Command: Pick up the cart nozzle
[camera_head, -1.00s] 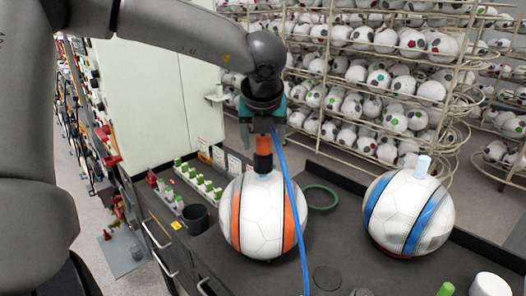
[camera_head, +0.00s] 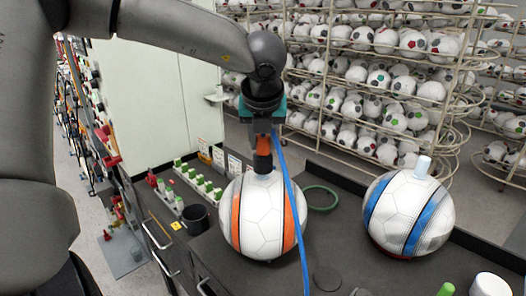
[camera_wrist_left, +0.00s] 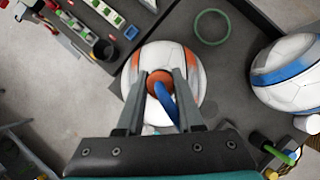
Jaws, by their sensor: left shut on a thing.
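The nozzle (camera_head: 263,148) is an orange piece with a black lower end and a blue hose (camera_head: 291,200) leading off it. My left gripper (camera_head: 263,135) points down and is shut on the nozzle, above the white ball with orange stripes (camera_head: 263,222). The nozzle's black end is at the top of that ball; I cannot tell whether it touches. In the left wrist view the orange nozzle top (camera_wrist_left: 160,82) sits between the two fingers, with the striped ball (camera_wrist_left: 190,65) below. My right gripper is not in view.
A ball with blue stripes (camera_head: 395,215) stands at the right on the dark cart top (camera_head: 345,250), with a light cylinder on it. A green ring (camera_head: 322,207), a black cup (camera_head: 195,219) and a tray of green-topped bottles (camera_head: 200,183) lie behind. Ball racks (camera_head: 380,80) fill the back.

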